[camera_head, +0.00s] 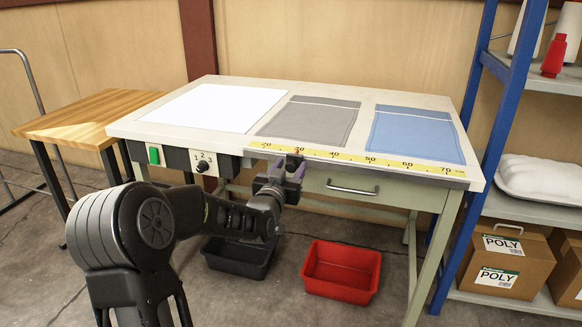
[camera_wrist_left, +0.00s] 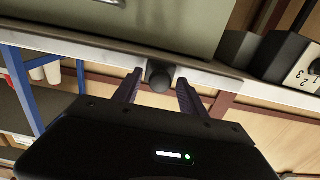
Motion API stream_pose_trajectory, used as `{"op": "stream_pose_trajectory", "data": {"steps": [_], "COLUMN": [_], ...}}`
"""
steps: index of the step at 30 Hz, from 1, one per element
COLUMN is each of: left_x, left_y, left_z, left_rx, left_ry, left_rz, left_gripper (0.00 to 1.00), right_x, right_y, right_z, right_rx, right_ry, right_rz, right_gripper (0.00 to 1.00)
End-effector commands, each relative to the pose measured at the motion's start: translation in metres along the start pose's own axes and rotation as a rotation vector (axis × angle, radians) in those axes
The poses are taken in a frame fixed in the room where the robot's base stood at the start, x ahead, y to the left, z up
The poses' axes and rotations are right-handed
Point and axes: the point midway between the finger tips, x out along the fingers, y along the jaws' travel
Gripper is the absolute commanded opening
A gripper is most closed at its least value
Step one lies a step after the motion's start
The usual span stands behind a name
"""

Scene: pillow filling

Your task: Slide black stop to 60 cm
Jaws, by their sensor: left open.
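The yellow ruler (camera_head: 385,164) runs along the table's front edge, with marks from 20 to 70 cm. The black stop (camera_head: 295,160) sits on the front rail by the 30 mark, partly hidden by my left gripper (camera_head: 289,173). In the left wrist view the stop's round black knob (camera_wrist_left: 160,77) lies between the two fingertips of my left gripper (camera_wrist_left: 157,80). The fingers are open, one on each side of the knob, with small gaps. My right gripper is in neither view.
The table (camera_head: 180,132) carries a white sheet (camera_head: 215,107), a grey cloth (camera_head: 305,121) and a blue cloth (camera_head: 416,134). A drawer handle (camera_head: 352,188) is below the ruler. A numbered dial (camera_head: 203,167) is left of the stop. Black (camera_head: 238,262) and red (camera_head: 341,270) bins stand on the floor.

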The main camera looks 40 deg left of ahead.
Motion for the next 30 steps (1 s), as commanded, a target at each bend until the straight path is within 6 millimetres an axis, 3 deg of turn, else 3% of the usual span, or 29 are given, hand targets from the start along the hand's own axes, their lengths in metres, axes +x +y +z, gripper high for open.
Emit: {"op": "stream_pose_trajectory", "data": {"steps": [11,30], "left_x": [0.0091,0.0088], "left_y": [0.0001,0.0002], "left_z": [-0.0002,-0.0001], "left_rx": [0.000,-0.001], "left_ry": [0.000,0.000], "left_rz": [0.000,0.000], "left_gripper": [0.49,0.00], "right_x": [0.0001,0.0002], "right_y": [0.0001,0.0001], "right_z": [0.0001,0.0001], "right_rx": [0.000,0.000], "right_ry": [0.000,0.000], "right_rz": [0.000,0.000], "right_gripper": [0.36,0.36]}}
